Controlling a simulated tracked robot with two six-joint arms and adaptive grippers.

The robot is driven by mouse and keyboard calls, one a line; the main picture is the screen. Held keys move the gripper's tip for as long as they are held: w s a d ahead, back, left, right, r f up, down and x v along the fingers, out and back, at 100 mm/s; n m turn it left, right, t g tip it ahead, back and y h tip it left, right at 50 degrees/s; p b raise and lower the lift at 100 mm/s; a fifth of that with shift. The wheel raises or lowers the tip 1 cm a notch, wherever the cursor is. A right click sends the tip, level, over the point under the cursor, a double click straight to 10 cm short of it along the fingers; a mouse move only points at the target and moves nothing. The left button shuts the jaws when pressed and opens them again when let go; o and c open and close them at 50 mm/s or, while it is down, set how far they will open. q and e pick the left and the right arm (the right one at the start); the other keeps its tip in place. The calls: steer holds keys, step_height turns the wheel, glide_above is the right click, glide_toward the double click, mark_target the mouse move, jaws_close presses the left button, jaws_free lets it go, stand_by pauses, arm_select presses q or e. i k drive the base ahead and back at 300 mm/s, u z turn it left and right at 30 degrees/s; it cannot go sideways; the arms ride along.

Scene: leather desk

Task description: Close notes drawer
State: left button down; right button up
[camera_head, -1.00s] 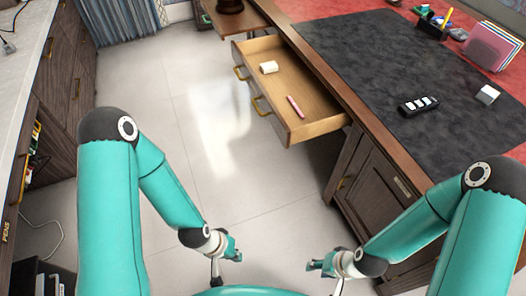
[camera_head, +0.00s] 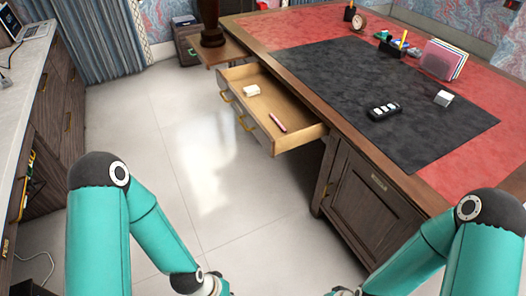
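The open drawer (camera_head: 263,133) sticks out to the left from the desk (camera_head: 300,95). Its front has two brass handles (camera_head: 243,123). Inside lie a white block (camera_head: 251,90) and a pink stick-like object (camera_head: 278,123); no label is readable on the drawer. My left gripper is at the bottom edge of the view, mostly cut off, at the end of the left arm. My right gripper is also cut off at the bottom edge. Both are well in front of the drawer and apart from it, and their fingers cannot be made out.
A dark cabinet door (camera_head: 370,200) is closed below the desk top. On the desk are a black remote-like item (camera_head: 384,111), a white cube (camera_head: 443,98) and a folder holder (camera_head: 441,60). A counter with drawers (camera_head: 50,85) stands left. The floor (camera_head: 190,160) between is clear.

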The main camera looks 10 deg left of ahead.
mark_target(302, 126)
steer(key=z, duration=0.05)
steer(key=i, duration=0.9)
steer(key=u, duration=0.05)
